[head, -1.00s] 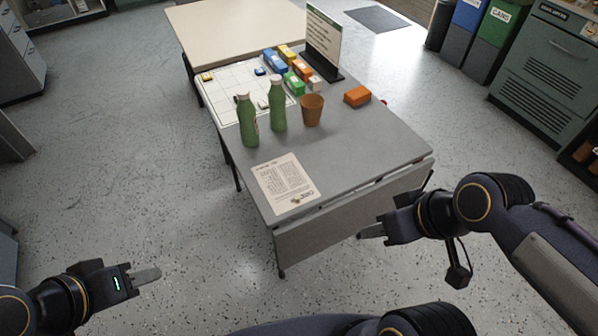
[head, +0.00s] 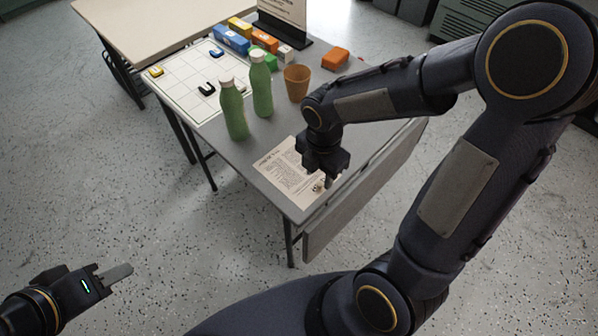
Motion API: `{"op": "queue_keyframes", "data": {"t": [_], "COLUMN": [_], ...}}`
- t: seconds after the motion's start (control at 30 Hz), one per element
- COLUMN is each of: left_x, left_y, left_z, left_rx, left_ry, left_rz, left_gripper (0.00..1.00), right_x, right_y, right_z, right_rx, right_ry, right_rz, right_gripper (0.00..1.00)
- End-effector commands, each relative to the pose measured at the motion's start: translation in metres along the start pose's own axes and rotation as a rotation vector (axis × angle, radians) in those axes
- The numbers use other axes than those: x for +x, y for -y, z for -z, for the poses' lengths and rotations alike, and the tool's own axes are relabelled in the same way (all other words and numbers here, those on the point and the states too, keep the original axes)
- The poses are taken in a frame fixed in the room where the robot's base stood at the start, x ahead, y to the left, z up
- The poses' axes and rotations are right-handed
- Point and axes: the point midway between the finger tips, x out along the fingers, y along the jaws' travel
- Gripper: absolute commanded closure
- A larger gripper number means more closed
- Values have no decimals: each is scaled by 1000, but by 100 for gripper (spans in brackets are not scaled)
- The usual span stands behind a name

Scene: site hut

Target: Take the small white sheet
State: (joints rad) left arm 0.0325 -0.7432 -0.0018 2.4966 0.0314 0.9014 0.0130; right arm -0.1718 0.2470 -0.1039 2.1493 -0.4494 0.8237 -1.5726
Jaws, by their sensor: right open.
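The small white sheet (head: 282,174) lies flat on the grey table, near its front corner, with printed text on it. My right gripper (head: 325,183) points down over the sheet's right part and hides some of it. It is open, and I cannot tell whether its fingertips touch the sheet. My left gripper (head: 118,273) is out over the floor at the lower left, away from the table.
Two green bottles (head: 234,110) (head: 261,86) and an orange-brown cup (head: 297,82) stand behind the sheet. A white grid board (head: 185,92), several coloured blocks (head: 231,39), an orange block (head: 335,58) and a sign (head: 284,12) are farther back. A cream table (head: 150,22) adjoins.

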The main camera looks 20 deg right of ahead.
Motion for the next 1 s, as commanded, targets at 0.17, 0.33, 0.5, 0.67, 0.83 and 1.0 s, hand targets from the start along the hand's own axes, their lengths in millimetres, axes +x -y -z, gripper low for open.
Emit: {"op": "queue_keyframes", "data": {"t": [0.17,0.33,0.5,0.67,0.83,1.0], "left_x": [5,6,5,5,5,5], "left_y": [2,2,2,2,2,2], "left_z": [-3,-3,-3,-3,-3,-3], "left_rx": [0,0,0,0,0,0], "left_ry": [0,0,0,0,0,0], "left_rz": [0,0,0,0,0,0], "left_gripper": [64,64,64,64,64,64], "right_x": [27,32,32,32,32,32], "right_y": [2,2,2,2,2,2], "right_z": [-1,-2,-1,-1,-1,-1], "right_rx": [1,2,2,3,3,3], "right_ry": [-1,0,-1,-1,-1,-1], "right_rz": [4,1,1,1,0,0], "right_gripper": [60,60,62,83,100,100]}}
